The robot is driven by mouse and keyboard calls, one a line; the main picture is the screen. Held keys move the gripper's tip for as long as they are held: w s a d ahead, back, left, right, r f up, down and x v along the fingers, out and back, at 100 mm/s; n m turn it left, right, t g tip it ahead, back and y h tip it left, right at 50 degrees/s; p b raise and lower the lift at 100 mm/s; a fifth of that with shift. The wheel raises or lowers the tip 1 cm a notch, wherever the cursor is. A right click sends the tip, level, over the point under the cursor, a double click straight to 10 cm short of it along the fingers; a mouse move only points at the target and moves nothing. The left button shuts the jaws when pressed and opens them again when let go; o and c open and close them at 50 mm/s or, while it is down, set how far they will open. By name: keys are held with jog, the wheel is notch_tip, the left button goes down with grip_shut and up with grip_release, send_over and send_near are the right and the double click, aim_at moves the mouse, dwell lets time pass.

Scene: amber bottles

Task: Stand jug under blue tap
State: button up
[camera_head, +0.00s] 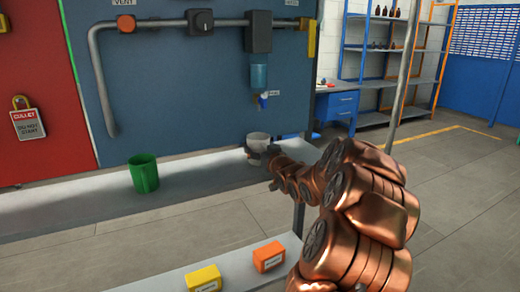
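A pale grey-white jug (259,138) stands on the grey ledge at the foot of the blue panel. In the picture it is almost straight below the blue tap (263,98), with a gap between them. I cannot tell whether it is exactly under the spout. My gripper (254,157) is at the front of the jug, low down, and hides part of it. The fingers are dark and small here, so I cannot tell whether they hold the jug or only stand beside it.
A green cup (143,174) stands on the ledge (60,213) to the left. Yellow (204,279) and orange (269,257) boxes sit on the nearer pale surface. A grey pipe (99,75) runs down the panel. Shelves (385,85) with amber bottles stand at the back right.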

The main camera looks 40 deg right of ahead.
jog(key=shift+o, duration=1.2)
jog(key=shift+r, duration=0.15)
jog(key=v, duration=1.2)
jog(key=shift+b, duration=0.45)
